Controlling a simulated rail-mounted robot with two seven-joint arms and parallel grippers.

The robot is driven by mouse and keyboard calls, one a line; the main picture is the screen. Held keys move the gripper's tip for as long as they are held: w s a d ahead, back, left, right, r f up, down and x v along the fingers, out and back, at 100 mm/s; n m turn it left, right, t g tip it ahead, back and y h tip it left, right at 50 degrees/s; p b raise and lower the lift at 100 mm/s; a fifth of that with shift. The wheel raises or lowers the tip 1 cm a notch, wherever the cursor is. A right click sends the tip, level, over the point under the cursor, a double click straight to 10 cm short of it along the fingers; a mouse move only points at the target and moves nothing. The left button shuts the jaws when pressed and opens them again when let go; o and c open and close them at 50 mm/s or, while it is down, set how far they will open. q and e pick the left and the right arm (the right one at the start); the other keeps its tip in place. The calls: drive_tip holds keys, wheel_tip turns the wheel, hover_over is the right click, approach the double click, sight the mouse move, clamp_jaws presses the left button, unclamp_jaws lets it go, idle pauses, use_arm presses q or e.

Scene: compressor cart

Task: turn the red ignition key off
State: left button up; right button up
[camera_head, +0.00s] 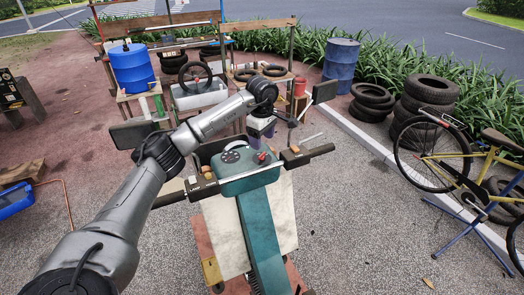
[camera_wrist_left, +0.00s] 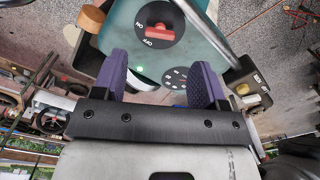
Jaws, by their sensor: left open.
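The red ignition key (camera_head: 262,156) sits on top of the teal console (camera_head: 240,185) of the cart. In the left wrist view the red key (camera_wrist_left: 158,33) stands on a round black dial marked ON and OFF. A small green light (camera_wrist_left: 140,68) glows beside the dial. My left gripper (camera_wrist_left: 163,64) is open and empty, its two purple fingers spread and pointing toward the console. The key lies beyond the fingertips, roughly centred between them, with no contact visible. In the head view my left gripper (camera_head: 261,128) is just behind the key, partly hidden by its wrist. My right gripper is not in view.
A second, smaller dial (camera_wrist_left: 180,77) is close to the fingers. Bars with dark grips (camera_head: 307,155) flank the console. A blue drum (camera_head: 132,68), tyres (camera_head: 430,90) and a yellow bicycle (camera_head: 455,168) stand farther off. Open paving lies at the front right.

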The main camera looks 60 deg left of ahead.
sight(262, 154)
use_arm(q)
drive_tip(key=shift+f+p, duration=0.6)
drive_tip(key=shift+f, duration=2.35)
drive_tip(key=shift+c, duration=0.4)
drive_tip(key=c, duration=0.8)
drive_tip(key=shift+c, duration=0.2)
drive_tip(key=n, duration=0.6)
drive_tip(key=shift+p, duration=0.3)
drive_tip(key=n, duration=0.5)
drive_tip(key=shift+n, duration=0.6)
